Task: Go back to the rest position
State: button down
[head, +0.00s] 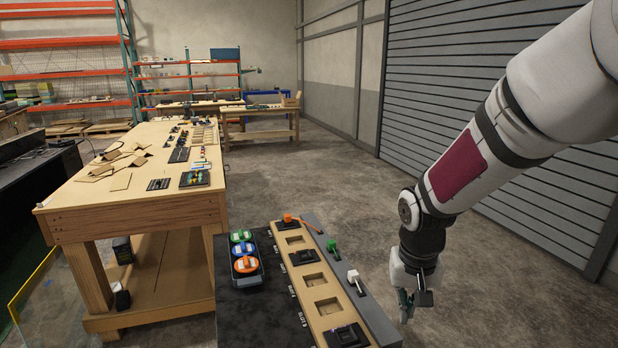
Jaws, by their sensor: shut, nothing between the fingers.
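My gripper (406,308) hangs at the end of my arm on the right, pointing down. It is shut and empty, to the right of the led console and apart from it. The console has a wooden slot board (318,290) with several square recesses, some holding black modules (304,257). A dark tray (262,280) on the left holds green, blue and orange round pieces (242,250).
A wooden workbench (140,207) with cardboard pieces and small parts stands at the left. Shelving racks (70,44) and another bench (262,112) stand behind. A grey shutter wall (480,100) lies right. The concrete floor (320,160) between is clear.

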jog(key=s+r+n+t, duration=0.1)
jog(key=s+r+t, duration=0.3)
jog(key=s+r, duration=1.4)
jog(key=shift+s+n+y, duration=0.3)
jog(key=shift+s+n, duration=0.1)
jog(key=shift+s, duration=0.8)
